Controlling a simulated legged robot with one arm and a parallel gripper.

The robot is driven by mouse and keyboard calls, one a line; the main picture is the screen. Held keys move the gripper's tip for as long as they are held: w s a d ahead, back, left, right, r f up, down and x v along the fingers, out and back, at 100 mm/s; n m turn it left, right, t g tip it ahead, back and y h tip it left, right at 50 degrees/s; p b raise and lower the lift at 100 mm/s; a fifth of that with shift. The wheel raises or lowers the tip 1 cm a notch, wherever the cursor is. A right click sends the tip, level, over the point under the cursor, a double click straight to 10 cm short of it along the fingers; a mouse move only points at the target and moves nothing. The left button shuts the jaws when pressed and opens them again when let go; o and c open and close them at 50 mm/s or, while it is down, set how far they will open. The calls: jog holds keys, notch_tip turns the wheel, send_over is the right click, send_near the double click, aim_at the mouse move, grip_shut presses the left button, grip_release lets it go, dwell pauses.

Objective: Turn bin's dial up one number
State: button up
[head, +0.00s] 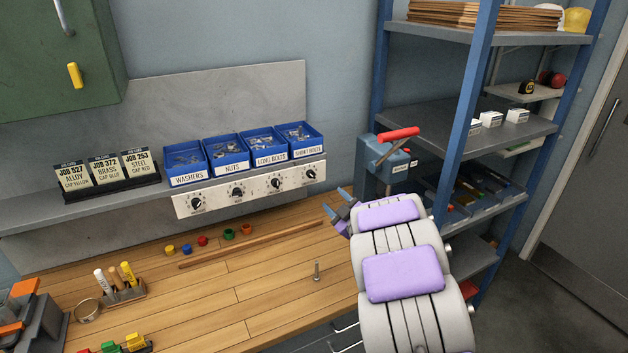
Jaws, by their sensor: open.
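Four blue bins stand in a row on the shelf, labelled WASHERS (186,164), NUTS (226,151), LONG BOLTS (266,146) and SHORT BOLTS (300,140). Each holds small metal parts. A pale panel below them carries one black dial per bin: under washers (197,202), nuts (237,192), long bolts (276,183) and short bolts (311,173). The dial numbers are too small to read. My gripper (336,203) is open and apart from the panel, to the right of and below the short bolts dial. My arm hides part of the bench's right end.
Job cards (107,170) stand left of the bins. Several coloured caps (202,241) and a thin wooden strip (250,246) lie on the bench below the dials.

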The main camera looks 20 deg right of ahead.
aim_at(313, 177)
jog(key=w+b, duration=0.2)
jog(key=w, duration=1.2)
jog(key=shift+w+a, duration=0.25)
jog(key=shift+w, duration=0.15)
jog(key=shift+f, duration=0.1)
grip_shut()
